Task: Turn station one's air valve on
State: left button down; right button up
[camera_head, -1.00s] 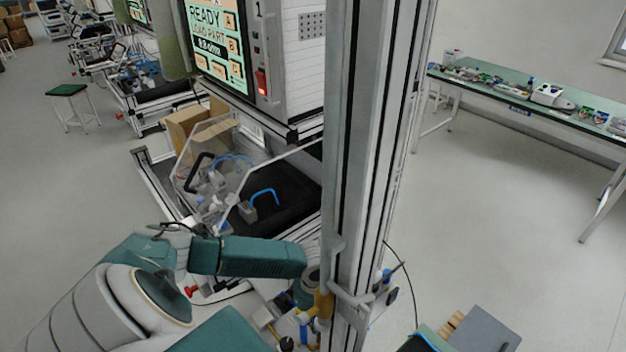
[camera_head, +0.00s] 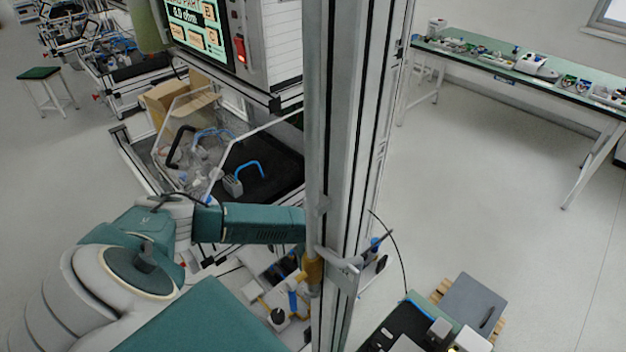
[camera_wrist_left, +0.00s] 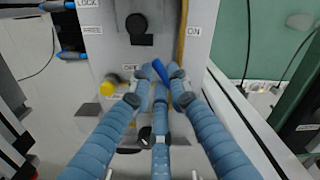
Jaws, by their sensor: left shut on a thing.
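Station one's panel shows in the left wrist view with an OFF label (camera_wrist_left: 131,67) and an ON label (camera_wrist_left: 194,32). A dark blue valve handle (camera_wrist_left: 160,71) lies between these labels and tilts in the picture. My left gripper (camera_wrist_left: 161,80), with blue ribbed fingers, is shut on the handle, and its fingers hide part of it. In the head view my left arm reaches in from the left to the post, which hides the gripper's end. My right gripper is in neither view.
A tall aluminium post (camera_head: 335,150) stands close in front. A screen (camera_head: 200,25) hangs over a black tray (camera_head: 262,165).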

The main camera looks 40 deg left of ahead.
pick_arm(q)
jog(key=m, duration=0.1)
jog(key=w+d+m, duration=0.1)
jog(key=m, duration=0.1)
jog(key=shift+d+m, duration=0.1)
jog(key=shift+m, duration=0.2)
jog(key=shift+d+r+m+b, duration=0.1)
jog(key=shift+d+m+b, duration=0.2)
jog(key=shift+m, duration=0.45)
jog(key=shift+d+m+b, duration=0.15)
jog(key=shift+d+m, duration=0.1)
jog(key=shift+m, duration=0.5)
jog(key=c, duration=1.6)
grip_release()
jog(key=shift+c, duration=0.2)
jog(key=shift+s+d, duration=0.1)
jog(key=shift+r, duration=0.1)
notch_tip(320, 180, up, 12)
